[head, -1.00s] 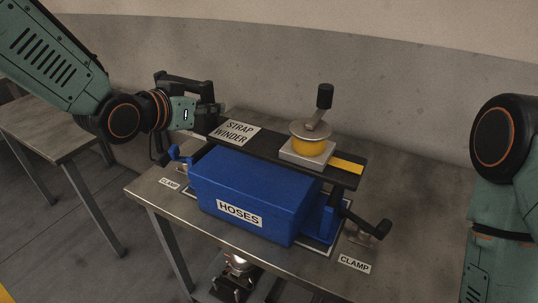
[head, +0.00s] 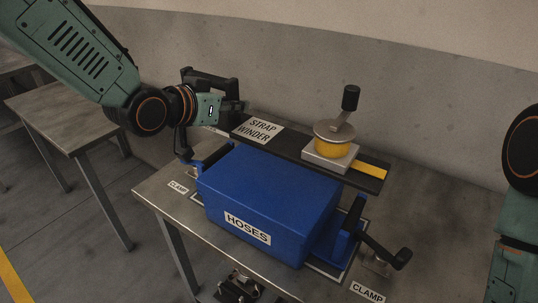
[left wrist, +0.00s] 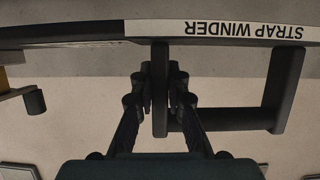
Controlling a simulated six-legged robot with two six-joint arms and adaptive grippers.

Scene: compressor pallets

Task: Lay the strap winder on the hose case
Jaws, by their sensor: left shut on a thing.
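The strap winder is a long black board (head: 292,146) with a white label, a yellow spool (head: 333,149) under a grey disc, and a black crank. In the head view it overlaps the far top edge of the blue hose case (head: 268,190); whether they touch I cannot tell. My left gripper (head: 232,108) is shut on the winder's black handle at its left end. In the left wrist view the fingers (left wrist: 158,88) close around one bar of the handle (left wrist: 285,85). The case stands on the grey table. My right gripper is out of view.
Blue clamps with black levers flank the case: the right one (head: 345,240) and the left one (head: 212,156), beside labels reading CLAMP. The table (head: 165,205) has bare room at front left and right. Another table (head: 60,105) stands at left. A wall is behind.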

